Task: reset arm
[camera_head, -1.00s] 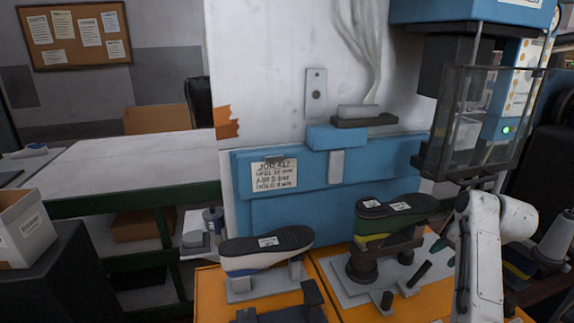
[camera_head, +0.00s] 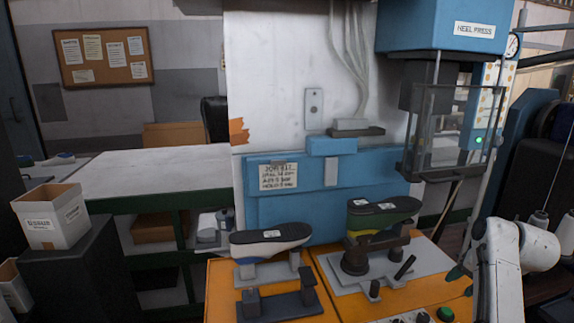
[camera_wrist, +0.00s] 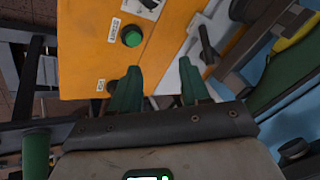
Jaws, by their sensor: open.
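My arm (camera_head: 500,275) shows as white links at the right edge of the head view; its gripper end is hardly in that view. In the wrist view my gripper (camera_wrist: 160,90) has two green fingers standing apart with nothing between them. They are over the orange bench top (camera_wrist: 85,50), near its edge and a green button (camera_wrist: 131,37). A shoe last with a dark sole (camera_head: 270,240) rests sole-up on a grey stand at the left of the bench. A second, green and yellow last (camera_head: 382,213) rests sole-up on a dark clamp at the right.
A blue heel press (camera_head: 440,30) with a clear guard stands behind the bench. A dark machine with thread cones (camera_head: 537,221) is at the right. A white-topped table (camera_head: 150,170) and an open box (camera_head: 50,216) are at the left.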

